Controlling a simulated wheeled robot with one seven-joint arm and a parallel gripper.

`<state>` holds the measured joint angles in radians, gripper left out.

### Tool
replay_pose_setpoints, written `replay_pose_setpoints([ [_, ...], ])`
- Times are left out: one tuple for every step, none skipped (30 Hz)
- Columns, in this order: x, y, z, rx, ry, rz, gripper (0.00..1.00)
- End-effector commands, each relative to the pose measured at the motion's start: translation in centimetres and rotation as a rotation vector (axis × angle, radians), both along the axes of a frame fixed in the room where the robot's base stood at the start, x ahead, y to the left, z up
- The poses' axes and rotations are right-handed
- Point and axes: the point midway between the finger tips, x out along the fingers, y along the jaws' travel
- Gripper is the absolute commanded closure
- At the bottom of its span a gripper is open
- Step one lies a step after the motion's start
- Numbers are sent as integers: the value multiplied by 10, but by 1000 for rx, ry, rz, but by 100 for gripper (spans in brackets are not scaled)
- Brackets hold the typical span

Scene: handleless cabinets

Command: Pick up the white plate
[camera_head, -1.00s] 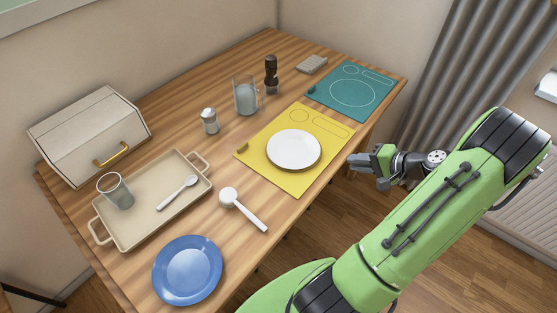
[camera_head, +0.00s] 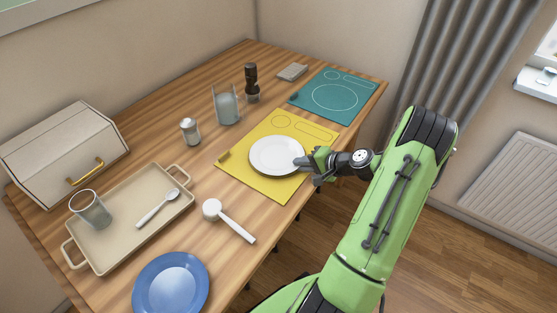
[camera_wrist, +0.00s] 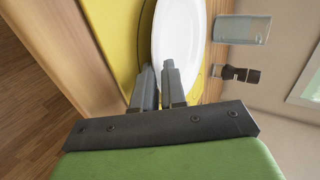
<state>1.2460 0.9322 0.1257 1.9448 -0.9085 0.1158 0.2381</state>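The white plate (camera_head: 277,155) lies flat on the yellow place mat (camera_head: 285,188). In the wrist view the plate (camera_wrist: 180,35) reaches down to the fingers. My gripper (camera_head: 300,163) is at the plate's right rim, over the right edge of the mat. In the wrist view its two fingertips (camera_wrist: 157,68) are close together, with a narrow gap at the plate's near rim. One finger is over the plate side and the other over the yellow side. Whether they press on the rim cannot be told.
A glass jug (camera_head: 227,106), a dark mill (camera_head: 251,82) and a shaker (camera_head: 190,131) stand behind the mat. A white spoon-like utensil (camera_head: 230,222), blue plate (camera_head: 171,284) and tray (camera_head: 113,247) lie to the left. A teal mat (camera_head: 338,96) lies at the right.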

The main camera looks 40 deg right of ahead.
Motion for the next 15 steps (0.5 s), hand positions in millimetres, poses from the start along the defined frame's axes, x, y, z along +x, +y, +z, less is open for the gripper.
replay_pose_setpoints([
  [-1, 0, -2, 2, 8, 0, 83],
  [-2, 0, -2, 3, 9, 0, 83],
  [-2, 0, -2, 3, 9, 0, 83],
  [-2, 0, -2, 3, 9, 0, 90],
  [-2, 0, -2, 3, 11, -1, 95],
  [-2, 0, -2, 3, 11, -1, 100],
  [-2, 0, -2, 4, 11, 0, 100],
  [-2, 0, -2, 3, 12, 0, 100],
  [-3, 0, -3, 3, 12, 0, 100],
  [-3, 0, -3, 4, 13, 0, 100],
  [-3, 0, -3, 4, 13, 0, 100],
  [-3, 0, -3, 4, 14, 0, 100],
  [-3, 0, -3, 4, 14, 0, 100],
  [-3, 0, -3, 4, 12, 0, 100],
  [-3, 0, -3, 4, 13, 0, 100],
])
